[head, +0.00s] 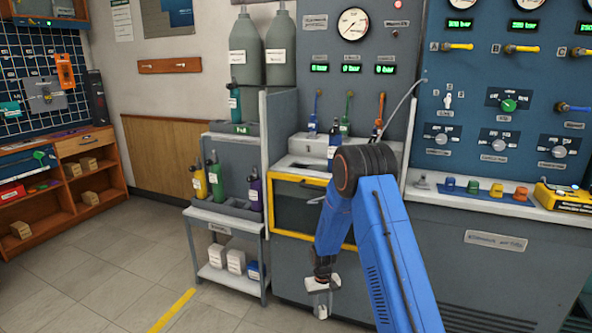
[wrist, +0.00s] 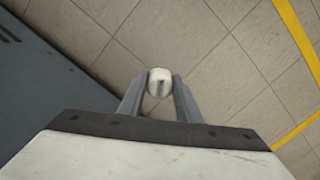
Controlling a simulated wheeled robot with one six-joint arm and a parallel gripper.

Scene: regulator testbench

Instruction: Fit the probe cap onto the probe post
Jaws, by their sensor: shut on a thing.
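My gripper (head: 321,300) hangs low in front of the grey bench, with the jaws pointing down toward the floor. In the wrist view my gripper (wrist: 160,98) is shut on a small pale rounded piece with a dark mark, which looks like the probe cap (wrist: 159,80). It sits between the fingertips, with only floor tiles behind it. The cap is too small to make out in the head view. I cannot clearly pick out the probe post in either view.
A grey shelf rack (head: 228,214) with bottles stands left of the bench. The worktop ledge (head: 450,198) holds coloured buttons and a yellow meter (head: 565,198). A yellow-framed cabinet door (head: 308,208) is behind my arm. The floor at left is clear around a yellow line (head: 172,310).

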